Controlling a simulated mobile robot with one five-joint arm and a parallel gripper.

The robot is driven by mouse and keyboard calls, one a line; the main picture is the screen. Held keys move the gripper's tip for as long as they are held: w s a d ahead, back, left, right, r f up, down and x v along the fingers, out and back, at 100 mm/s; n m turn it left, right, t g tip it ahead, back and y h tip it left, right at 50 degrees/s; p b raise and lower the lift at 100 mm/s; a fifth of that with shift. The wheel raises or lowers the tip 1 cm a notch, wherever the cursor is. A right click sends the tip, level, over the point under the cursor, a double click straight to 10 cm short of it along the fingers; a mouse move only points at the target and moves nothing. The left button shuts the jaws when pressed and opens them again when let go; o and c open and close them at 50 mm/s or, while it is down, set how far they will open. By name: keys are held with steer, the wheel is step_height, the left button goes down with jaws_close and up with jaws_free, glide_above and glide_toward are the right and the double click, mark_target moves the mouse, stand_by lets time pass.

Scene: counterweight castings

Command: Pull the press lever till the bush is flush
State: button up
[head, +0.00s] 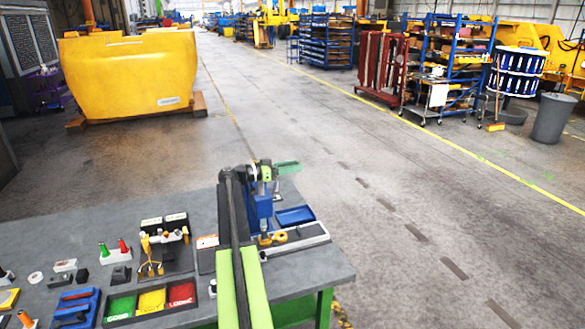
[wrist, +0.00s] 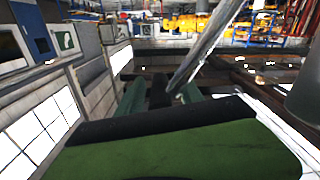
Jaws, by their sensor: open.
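The blue press (head: 259,208) stands on the grey bench, partly hidden behind my arm. Brass-coloured round parts (head: 279,236) lie at its foot; I cannot tell which is the bush or how deep it sits. My gripper (head: 288,168) is at the top of the press, its green fingers pointing right. In the wrist view my gripper (wrist: 163,93) is open. A slanted metal rod (wrist: 203,48), seemingly the press lever, comes down from the upper right towards the gap between the fingers. I cannot tell whether they touch it.
The grey bench (head: 330,268) holds a blue tray (head: 295,215) right of the press. Coloured bins (head: 152,300), a blue tool holder (head: 75,307) and small fixtures lie to the left. A yellow casting (head: 128,75) stands on the floor behind.

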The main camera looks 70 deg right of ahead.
steer(key=shift+c, duration=0.2)
steer(key=shift+s, duration=0.1)
jaws_close()
steer(key=shift+a+f, duration=0.1)
stand_by(1.1)
